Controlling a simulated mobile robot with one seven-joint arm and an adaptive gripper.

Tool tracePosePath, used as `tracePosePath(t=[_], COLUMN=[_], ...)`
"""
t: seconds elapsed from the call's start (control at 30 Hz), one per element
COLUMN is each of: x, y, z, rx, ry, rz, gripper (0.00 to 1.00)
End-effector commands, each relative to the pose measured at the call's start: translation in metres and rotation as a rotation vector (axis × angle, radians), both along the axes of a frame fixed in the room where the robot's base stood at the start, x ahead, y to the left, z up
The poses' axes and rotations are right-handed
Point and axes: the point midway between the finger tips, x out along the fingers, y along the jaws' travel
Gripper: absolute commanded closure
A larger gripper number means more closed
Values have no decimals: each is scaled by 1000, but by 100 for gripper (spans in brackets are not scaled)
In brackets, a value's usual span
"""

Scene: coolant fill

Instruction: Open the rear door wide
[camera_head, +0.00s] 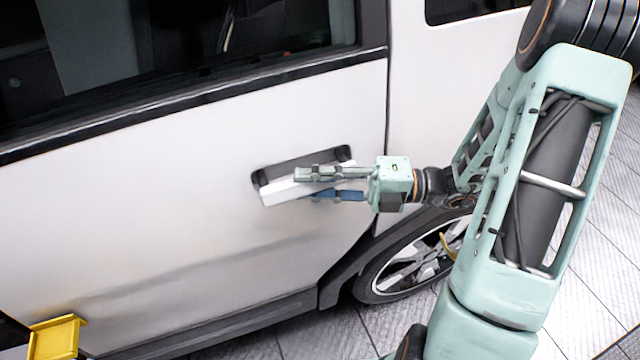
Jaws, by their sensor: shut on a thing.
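The white rear door (150,190) of a vehicle fills the left and middle of the view. Its rear edge runs close along the body panel behind it, and no wide gap shows there. The light door handle (283,190) sits in a dark recess near that edge. My gripper (318,184) comes from the right and is shut on the handle, one finger above and a blue one below. The fingers hide the handle's right part.
The rear wheel (405,268) is below and right of the door. A yellow object (57,338) stands at the lower left by the door sill. Tiled floor (330,332) shows beneath, clear near the wheel. The door window (190,45) is dark.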

Motion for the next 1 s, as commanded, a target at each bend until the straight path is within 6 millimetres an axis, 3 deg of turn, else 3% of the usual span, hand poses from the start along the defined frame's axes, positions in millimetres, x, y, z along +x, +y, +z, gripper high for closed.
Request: tracePosePath(t=[1.0], x=[-14], y=[-4], z=[0], rx=[0], ry=[2], rz=[0], gripper=[100])
